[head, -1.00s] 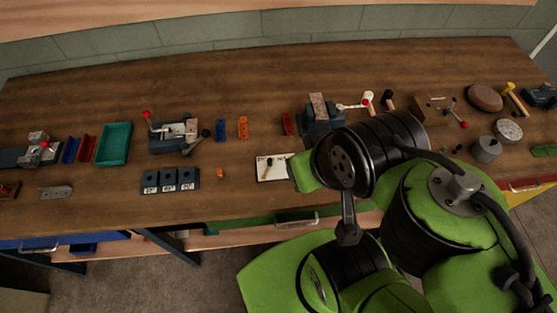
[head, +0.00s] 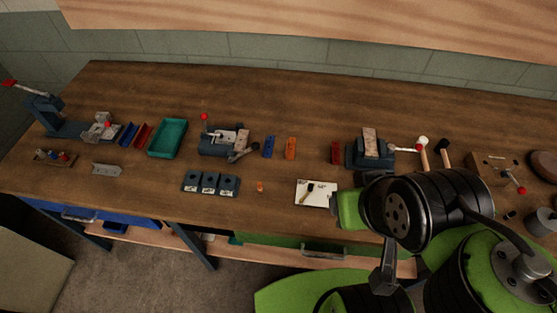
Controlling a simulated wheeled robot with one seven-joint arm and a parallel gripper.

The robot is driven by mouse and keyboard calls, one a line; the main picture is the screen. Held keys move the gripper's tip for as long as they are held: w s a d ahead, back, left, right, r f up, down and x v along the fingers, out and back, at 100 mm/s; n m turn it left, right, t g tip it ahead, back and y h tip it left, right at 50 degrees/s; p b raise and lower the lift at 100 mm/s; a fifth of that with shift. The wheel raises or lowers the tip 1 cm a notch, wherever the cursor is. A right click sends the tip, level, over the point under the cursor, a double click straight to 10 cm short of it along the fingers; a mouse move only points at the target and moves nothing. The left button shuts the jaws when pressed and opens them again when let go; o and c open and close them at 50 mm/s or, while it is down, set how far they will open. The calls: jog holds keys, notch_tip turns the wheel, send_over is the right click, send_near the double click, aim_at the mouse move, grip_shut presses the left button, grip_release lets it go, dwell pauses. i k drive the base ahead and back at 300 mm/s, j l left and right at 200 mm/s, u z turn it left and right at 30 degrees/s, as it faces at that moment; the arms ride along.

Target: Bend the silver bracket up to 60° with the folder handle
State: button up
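A small bench device with a red-knobbed lever and a dark handle, which looks like the folder (head: 214,147), stands on the bench left of centre. Its red knob (head: 205,117) is at the upper left, and the dark handle (head: 243,153) sticks out at the lower right. Silvery metal shows on top of it, but I cannot tell whether this is the bracket or its bend angle. A loose grey metal piece with holes (head: 107,169) lies near the front left edge. My gripper is not in view; only my green and black arm links show at the lower right.
A teal tray (head: 151,149), red and blue blocks, and a press (head: 44,112) stand to the left. A vise (head: 355,155) and hammers are at right. The back of the bench is clear.

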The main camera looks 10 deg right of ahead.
aim_at(240, 150)
jog(key=j+u, duration=0.15)
jog(key=u, duration=0.3)
jog(key=i+j+u, duration=0.1)
jog(key=u, duration=0.3)
jog(key=i+j+u, duration=0.1)
jog(key=u, duration=0.35)
jog(key=i+j+u, duration=0.1)
jog(key=u, duration=0.35)
